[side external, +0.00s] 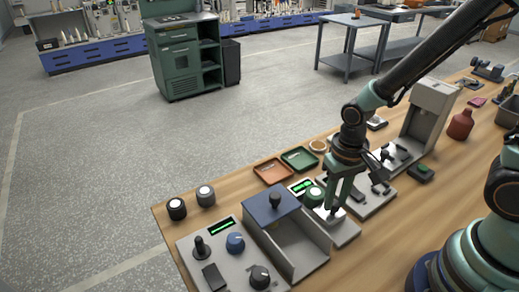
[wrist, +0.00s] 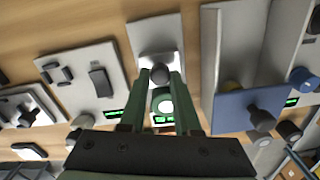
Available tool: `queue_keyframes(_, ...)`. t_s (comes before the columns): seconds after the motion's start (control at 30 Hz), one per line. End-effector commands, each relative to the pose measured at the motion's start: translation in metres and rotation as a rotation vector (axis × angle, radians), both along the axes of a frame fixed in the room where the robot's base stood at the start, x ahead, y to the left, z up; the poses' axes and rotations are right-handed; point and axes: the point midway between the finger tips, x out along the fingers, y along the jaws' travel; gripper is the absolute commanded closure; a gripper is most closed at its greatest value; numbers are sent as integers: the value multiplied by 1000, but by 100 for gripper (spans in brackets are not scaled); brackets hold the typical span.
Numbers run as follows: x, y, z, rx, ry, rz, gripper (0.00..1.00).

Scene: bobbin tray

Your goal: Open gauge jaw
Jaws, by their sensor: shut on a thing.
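The gauge is a pale grey panel (wrist: 150,32) with a lit green display, a green round knob (wrist: 162,103) and a bright metal block carrying a dark ball knob (wrist: 160,74). In the side external view its display (side external: 301,186) and green knob show just left of my gripper (side external: 333,209). My gripper points down at the metal block. In the wrist view my gripper (wrist: 163,76) has its two green fingers on either side of the dark ball knob, shut on it. The fingers hide most of that knob in the side external view.
A grey open bin with a blue lid (side external: 272,207) stands close left of the gauge. A switch panel (side external: 232,255) lies further left. A grey panel with dark parts (side external: 365,197) and a tall grey stand (side external: 430,108) are to the right. Orange (side external: 273,171) and green (side external: 299,159) trays lie behind.

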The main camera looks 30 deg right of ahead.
Motion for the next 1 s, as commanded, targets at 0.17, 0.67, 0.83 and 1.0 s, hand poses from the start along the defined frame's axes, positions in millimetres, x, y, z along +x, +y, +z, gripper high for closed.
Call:
queue_keyframes(0.17, 1, 0, 1, 1, -1, -2, 100)
queue_keyframes(0.67, -23, 0, 1, 0, -2, -3, 100)
queue_keyframes(0.83, -23, 0, 1, 0, -3, -3, 50)
queue_keyframes(1.0, -23, 0, 1, 0, -2, -2, 39)
